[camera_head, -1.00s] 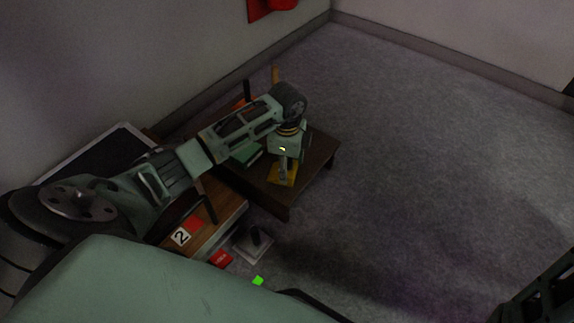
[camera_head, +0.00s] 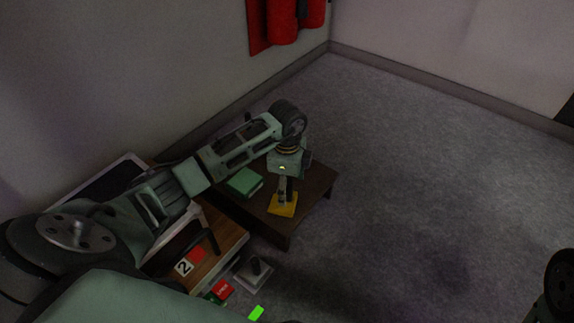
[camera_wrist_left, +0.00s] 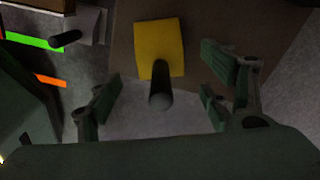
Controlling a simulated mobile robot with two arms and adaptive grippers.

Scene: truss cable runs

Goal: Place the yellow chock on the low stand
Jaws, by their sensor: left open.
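The yellow chock (camera_head: 282,206) rests on the low dark brown stand (camera_head: 318,184), near its front corner. In the left wrist view the chock (camera_wrist_left: 158,42) shows as a yellow block with a dark round handle (camera_wrist_left: 161,92) pointing toward the camera. My left gripper (camera_head: 286,188) is over the chock. In the left wrist view its fingers (camera_wrist_left: 160,98) are spread apart, one on each side of the handle, with visible gaps. I cannot tell the exact height of the fingertips along the handle. My right gripper does not show clearly.
A green box (camera_head: 244,183) lies on the stand, left of the chock. A wooden surface with a "2" sign (camera_head: 184,267) stands nearer, and a grey plate with a black post (camera_head: 254,270) is beside it. Red cylinders (camera_head: 283,20) hang on the wall.

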